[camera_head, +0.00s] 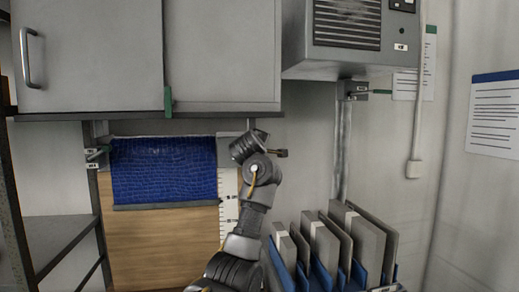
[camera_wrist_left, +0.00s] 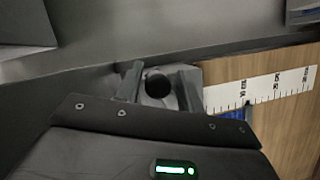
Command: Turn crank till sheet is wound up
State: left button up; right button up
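A blue textured sheet (camera_head: 164,170) hangs partly down under the cabinet in the head view, with a grey bar (camera_head: 165,206) along its lower edge. A wooden panel (camera_head: 160,245) shows below it. My left gripper (camera_head: 243,146) is at the sheet's upper right corner and hides most of the crank there. In the left wrist view, the gripper's two fingers (camera_wrist_left: 160,88) stand close on either side of a dark round crank knob (camera_wrist_left: 158,84). The right gripper is not in view.
A white scale strip (camera_head: 228,205) runs down the sheet's right side. A grey cabinet (camera_head: 150,60) overhangs the sheet. A blue rack with grey folders (camera_head: 330,245) stands right of my arm. A vented box (camera_head: 350,35) hangs on the wall above.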

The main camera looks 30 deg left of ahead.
pick_arm(q)
jog(key=shift+o, duration=0.7)
jog(key=shift+r, duration=0.1)
jog(key=shift+s+d+r+b, duration=0.15)
jog(key=shift+s+b, duration=0.2)
jog(key=shift+s, duration=0.2)
jog(key=b+v, duration=0.4)
jog(key=v, duration=0.5)
jog(key=shift+s+d+b, duration=0.15)
jog(key=shift+s+b, duration=0.1)
jog(key=shift+b, duration=0.1)
